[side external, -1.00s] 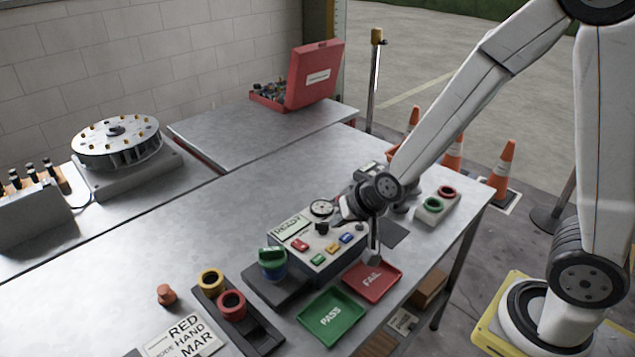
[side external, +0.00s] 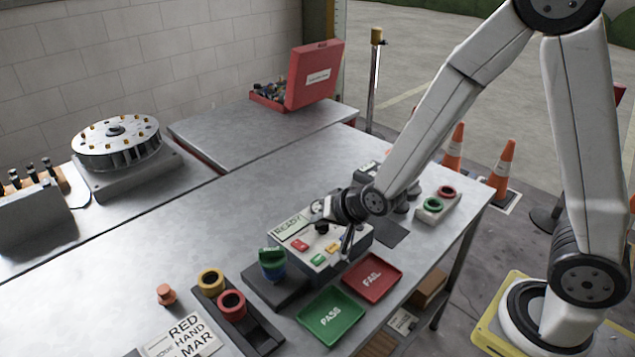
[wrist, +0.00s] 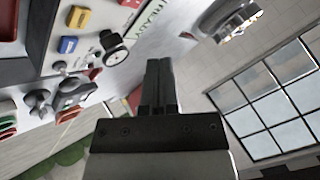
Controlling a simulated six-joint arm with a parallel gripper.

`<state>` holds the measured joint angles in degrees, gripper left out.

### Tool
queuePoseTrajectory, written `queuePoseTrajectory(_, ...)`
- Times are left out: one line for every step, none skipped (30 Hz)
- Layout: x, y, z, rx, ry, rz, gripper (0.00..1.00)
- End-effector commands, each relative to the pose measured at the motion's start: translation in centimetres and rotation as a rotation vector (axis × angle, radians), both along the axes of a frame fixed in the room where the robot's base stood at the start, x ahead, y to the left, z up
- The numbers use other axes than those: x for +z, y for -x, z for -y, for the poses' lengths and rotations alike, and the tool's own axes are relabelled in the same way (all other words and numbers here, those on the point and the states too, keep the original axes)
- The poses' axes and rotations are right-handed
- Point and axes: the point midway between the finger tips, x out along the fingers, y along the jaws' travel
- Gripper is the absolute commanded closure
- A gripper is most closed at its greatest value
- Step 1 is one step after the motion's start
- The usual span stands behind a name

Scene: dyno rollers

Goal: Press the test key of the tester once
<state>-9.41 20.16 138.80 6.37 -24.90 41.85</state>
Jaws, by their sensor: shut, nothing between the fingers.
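The tester (side external: 322,273) is a grey box on the table with a display reading READY (side external: 289,226). Its sloped face carries a red key (side external: 299,244), a green key (side external: 318,259) and a yellow key (side external: 331,248). The blue key shows in the wrist view (wrist: 68,45) but is hidden behind my gripper in the side view. Which one is the test key I cannot read. My gripper (side external: 346,256) is shut and empty, fingers pointing down at the tester's right part. The wrist view shows the closed fingers (wrist: 158,65) beside a black knob (wrist: 113,50); contact cannot be told.
A green PASS tray (side external: 331,317) and a red FAIL tray (side external: 372,277) lie in front of the tester. A green-topped part (side external: 272,260) stands at its left. A two-ring holder (side external: 437,203) is at the right.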

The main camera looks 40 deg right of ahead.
Motion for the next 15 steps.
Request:
queuePoseTrajectory(-0.2, 0.0, 0.0, 0.0, 0.0, 0.0, 1.0)
queuePoseTrajectory(-0.3, 0.0, 0.0, 0.0, 0.0, 0.0, 1.0)
queuePoseTrajectory(-0.5, 0.0, 0.0, -0.001, 0.001, -0.001, 1.0)
queuePoseTrajectory(-0.7, 0.0, 0.0, 0.0, 0.001, -0.002, 1.0)
queuePoseTrajectory(-0.9, 0.0, 0.0, 0.001, 0.001, -0.003, 1.0)
queuePoseTrajectory(-1.1, 0.0, 0.0, 0.001, 0.001, -0.003, 1.0)
queuePoseTrajectory(-1.3, 0.0, 0.0, 0.0, 0.001, -0.002, 1.0)
queuePoseTrajectory(-1.6, 0.0, 0.0, 0.001, 0.002, -0.003, 1.0)
queuePoseTrajectory(-2.0, 0.0, 0.0, 0.001, 0.002, -0.004, 1.0)
queuePoseTrajectory(-2.2, 0.0, 0.0, 0.001, 0.002, -0.004, 1.0)
queuePoseTrajectory(-2.5, 0.0, 0.0, 0.002, 0.001, -0.003, 1.0)
queuePoseTrajectory(-2.9, 0.1, 0.0, 0.001, 0.002, -0.004, 1.0)
queuePoseTrajectory(-3.2, 0.1, 0.0, 0.001, 0.001, -0.004, 1.0)
queuePoseTrajectory(-3.4, 0.1, 0.0, 0.001, 0.001, -0.004, 1.0)
queuePoseTrajectory(-3.8, 0.0, 0.0, 0.001, 0.001, -0.004, 1.0)
